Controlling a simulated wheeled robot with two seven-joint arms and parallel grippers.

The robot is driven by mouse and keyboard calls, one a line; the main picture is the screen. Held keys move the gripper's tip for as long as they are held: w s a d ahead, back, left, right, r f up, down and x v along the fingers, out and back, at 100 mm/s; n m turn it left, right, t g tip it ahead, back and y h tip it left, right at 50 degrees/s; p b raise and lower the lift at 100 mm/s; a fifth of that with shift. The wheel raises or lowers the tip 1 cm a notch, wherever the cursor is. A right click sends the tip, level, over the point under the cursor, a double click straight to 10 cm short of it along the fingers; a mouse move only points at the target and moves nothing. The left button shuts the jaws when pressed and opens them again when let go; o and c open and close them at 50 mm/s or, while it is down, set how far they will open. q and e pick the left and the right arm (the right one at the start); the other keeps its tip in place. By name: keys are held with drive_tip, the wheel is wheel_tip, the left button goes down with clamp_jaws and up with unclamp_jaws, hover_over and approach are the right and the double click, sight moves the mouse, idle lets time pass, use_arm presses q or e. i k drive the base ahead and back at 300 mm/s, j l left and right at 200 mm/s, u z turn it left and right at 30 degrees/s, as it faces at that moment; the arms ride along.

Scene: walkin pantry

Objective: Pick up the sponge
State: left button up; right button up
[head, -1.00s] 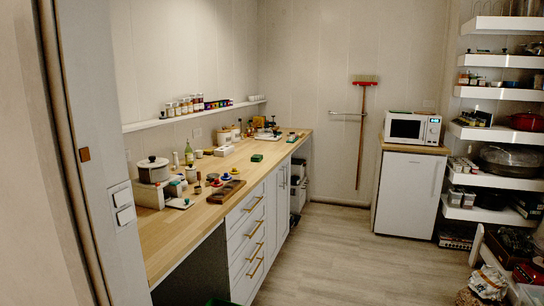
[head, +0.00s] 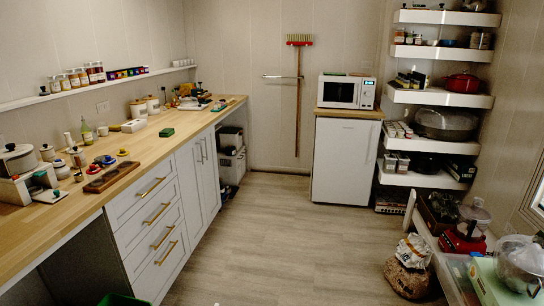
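Neither of my grippers shows in the head view.
Jars, pots and a wooden board (head: 112,177) crowd the near counter. A white fridge (head: 342,162) carries a microwave (head: 346,92). Shelves and a bench line the right; a sack (head: 407,272) stands on the floor. The middle floor (head: 275,225) is clear.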

sight(167, 133)
drive_tip(key=i+l, duration=0.3)
drive_tip(key=i, duration=0.15)
drive_tip(key=i+l+z, duration=0.1)
drive_tip(key=i+l, duration=0.15)
drive_tip(key=i, duration=0.25)
drive_tip(key=i+l, duration=0.25)
drive_tip(key=i, duration=0.2)
drive_tip(key=i+l, duration=0.25)
drive_tip(key=i, duration=0.25)
drive_tip(key=i+j+u, duration=0.2)
drive_tip(key=i+u, duration=0.7)
drive_tip(key=i+l+u, duration=0.1)
drive_tip(key=i+u, duration=0.3)
drive_tip(key=i+l+u, duration=0.25)
drive_tip(key=i+u, duration=0.2)
